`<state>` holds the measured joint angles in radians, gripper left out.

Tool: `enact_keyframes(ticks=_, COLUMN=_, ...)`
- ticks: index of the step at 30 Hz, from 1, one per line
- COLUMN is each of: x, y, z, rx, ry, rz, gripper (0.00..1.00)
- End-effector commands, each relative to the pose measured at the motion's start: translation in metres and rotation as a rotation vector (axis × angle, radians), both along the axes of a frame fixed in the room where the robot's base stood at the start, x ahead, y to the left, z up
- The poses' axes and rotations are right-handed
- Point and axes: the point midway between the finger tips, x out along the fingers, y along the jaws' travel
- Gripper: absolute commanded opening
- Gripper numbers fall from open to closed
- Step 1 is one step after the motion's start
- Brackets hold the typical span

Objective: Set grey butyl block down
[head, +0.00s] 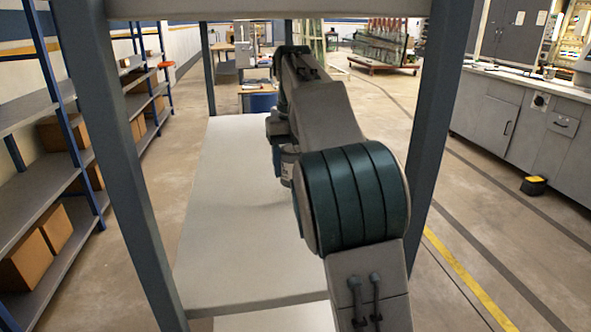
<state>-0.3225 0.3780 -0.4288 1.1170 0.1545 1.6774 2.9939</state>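No grey butyl block can be made out in the head view. My arm crosses the middle of the picture and covers part of the pale worktop (225,225). Some wrist parts of mine show at the arm's left side, above the worktop. My gripper's fingers are hidden behind the arm, so neither their opening nor anything between them shows. The visible left part of the worktop is bare.
Dark upright posts (110,150) (432,120) flank the worktop. Blue-framed shelves (45,180) with cardboard boxes (27,260) stand left. Grey cabinets (520,125) line the right. A blue bin (262,103) stands beyond the worktop. Open floor lies right.

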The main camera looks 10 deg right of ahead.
Motion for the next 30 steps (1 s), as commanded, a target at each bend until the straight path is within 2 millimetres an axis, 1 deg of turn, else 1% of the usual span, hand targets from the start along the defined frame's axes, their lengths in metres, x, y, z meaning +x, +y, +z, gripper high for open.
enact_keyframes(ticks=5, x=0.000, y=0.003, z=-0.010, rx=0.000, ry=-0.002, rz=0.005, gripper=0.26)
enact_keyframes(ticks=13, x=0.000, y=0.006, z=-0.035, rx=0.001, ry=-0.002, rz=0.012, gripper=0.26)
enact_keyframes(ticks=23, x=-0.001, y=0.007, z=-0.034, rx=0.001, ry=-0.002, rz=0.013, gripper=0.26)
enact_keyframes(ticks=27, x=-0.001, y=0.007, z=-0.038, rx=0.001, ry=-0.001, rz=0.013, gripper=0.26)
enact_keyframes(ticks=28, x=-0.001, y=0.007, z=-0.038, rx=0.001, ry=0.000, rz=0.013, gripper=0.63)
enact_keyframes(ticks=30, x=0.000, y=0.007, z=-0.038, rx=0.001, ry=0.000, rz=0.013, gripper=0.80)
